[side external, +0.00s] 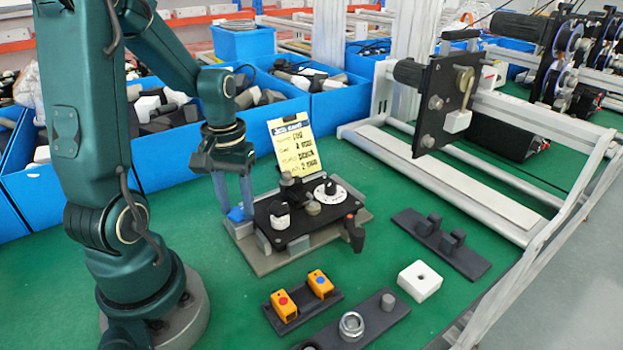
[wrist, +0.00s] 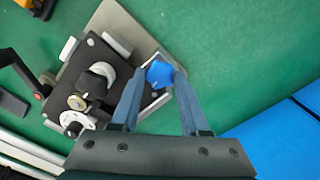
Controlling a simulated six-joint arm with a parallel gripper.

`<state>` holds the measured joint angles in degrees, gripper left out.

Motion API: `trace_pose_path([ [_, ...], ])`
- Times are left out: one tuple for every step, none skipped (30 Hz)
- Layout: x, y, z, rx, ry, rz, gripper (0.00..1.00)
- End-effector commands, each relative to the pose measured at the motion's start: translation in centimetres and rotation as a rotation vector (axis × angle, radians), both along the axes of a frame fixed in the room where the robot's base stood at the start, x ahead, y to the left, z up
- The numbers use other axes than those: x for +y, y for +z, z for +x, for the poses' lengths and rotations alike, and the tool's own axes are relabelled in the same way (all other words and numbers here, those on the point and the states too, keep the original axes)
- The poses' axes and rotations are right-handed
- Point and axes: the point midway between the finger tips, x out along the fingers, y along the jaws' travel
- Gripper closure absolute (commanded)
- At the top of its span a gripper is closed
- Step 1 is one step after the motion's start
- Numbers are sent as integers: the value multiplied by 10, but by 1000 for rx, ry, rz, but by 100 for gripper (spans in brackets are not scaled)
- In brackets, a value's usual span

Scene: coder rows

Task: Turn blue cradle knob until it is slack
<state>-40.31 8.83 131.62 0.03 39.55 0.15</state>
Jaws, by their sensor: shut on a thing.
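The blue cradle knob (wrist: 159,74) sits at the corner of the cradle's grey base plate (wrist: 112,25), and in the side view the knob (side external: 237,214) shows at the plate's left end. My gripper (wrist: 158,80) points down at it, with its two blue-grey fingers on either side of the knob and shut on it. In the side view my gripper (side external: 233,205) stands upright over the plate's left end. The cradle holds a black panel (side external: 300,222) with a white dial (side external: 330,190) and several small knobs. The fingers hide part of the knob's sides.
A yellow note card (side external: 295,143) stands behind the cradle. In front lie a dark holder with two orange blocks (side external: 320,284), a dark plate with a metal ring (side external: 351,326), a white block (side external: 419,281) and a dark two-peg plate (side external: 440,243). Blue bins (side external: 165,155) line the back.

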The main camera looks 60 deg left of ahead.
Motion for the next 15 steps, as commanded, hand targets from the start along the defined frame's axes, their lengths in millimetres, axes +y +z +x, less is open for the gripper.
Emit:
trace_pose_path([
  [0,0,0,-1,69,-1,100],
  [0,0,0,-1,112,-1,100],
  [0,0,0,-1,170,-1,100],
  [0,1,0,-1,212,-1,100],
  [0,1,0,-1,256,-1,100],
  [0,1,0,-1,313,-1,100],
  [0,1,0,-1,357,-1,100],
  [0,1,0,-1,399,-1,100],
  [0,1,0,0,457,-1,100],
  [0,1,0,0,499,-1,100],
  [0,1,0,0,541,-1,100],
  [0,1,0,0,590,-1,100],
  [0,1,0,0,624,-1,100],
  [-1,1,0,0,653,-1,100],
  [-1,1,0,0,684,-1,100],
])
